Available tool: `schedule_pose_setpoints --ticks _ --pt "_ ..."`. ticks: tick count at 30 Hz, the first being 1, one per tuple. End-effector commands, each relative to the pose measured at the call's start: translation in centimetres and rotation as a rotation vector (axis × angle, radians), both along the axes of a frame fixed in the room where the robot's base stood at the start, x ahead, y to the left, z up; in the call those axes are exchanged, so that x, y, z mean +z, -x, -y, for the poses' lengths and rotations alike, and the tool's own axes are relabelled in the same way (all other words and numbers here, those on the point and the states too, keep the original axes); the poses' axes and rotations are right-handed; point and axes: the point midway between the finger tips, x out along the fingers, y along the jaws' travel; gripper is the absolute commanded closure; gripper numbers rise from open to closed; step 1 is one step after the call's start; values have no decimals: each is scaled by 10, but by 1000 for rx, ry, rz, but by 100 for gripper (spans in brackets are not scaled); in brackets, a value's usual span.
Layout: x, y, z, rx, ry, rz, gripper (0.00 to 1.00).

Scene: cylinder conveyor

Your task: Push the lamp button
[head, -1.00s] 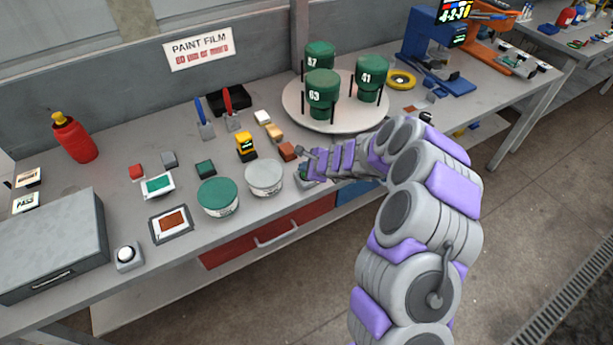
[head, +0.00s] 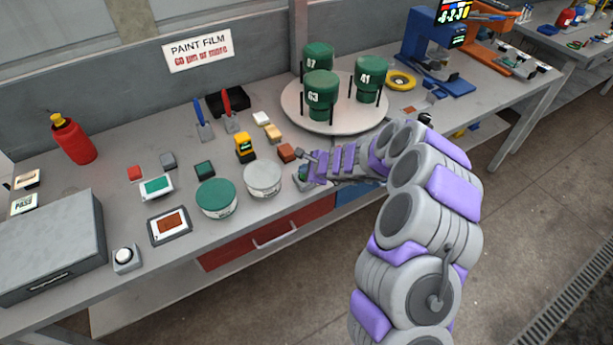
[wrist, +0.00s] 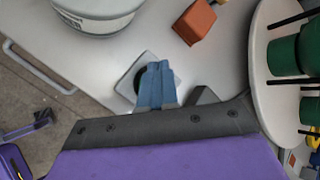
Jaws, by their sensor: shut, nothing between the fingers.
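A dark green round button (wrist: 139,82) sits on a square pale base (wrist: 124,88) near the bench's front edge. In the wrist view, my gripper's blue fingers (wrist: 153,68) are shut, empty, and cover the middle of this button. I cannot tell whether the tips touch it or how far it is pressed. In the head view, my gripper (head: 303,168) is at the same base, which is mostly hidden by the arm. A second button or lamp, a white dome on a grey base (head: 124,256), stands at the front left of the bench, far from my gripper.
A white-lidded tub (head: 262,177) and a green-lidded tub (head: 216,197) stand left of my gripper. An orange-brown block (head: 286,152) is just behind it. A round turntable (head: 300,118) with green cylinders stands behind to the right. The bench's front edge is close.

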Motion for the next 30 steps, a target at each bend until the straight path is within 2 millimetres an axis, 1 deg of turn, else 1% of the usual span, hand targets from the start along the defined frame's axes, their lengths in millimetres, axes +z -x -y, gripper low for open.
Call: schedule_pose_setpoints --ticks 11,24,30 --pt "-2 0 -1 -1 1 0 100" --pt "17 0 5 0 1 0 100" --pt "16 0 6 0 1 0 100"
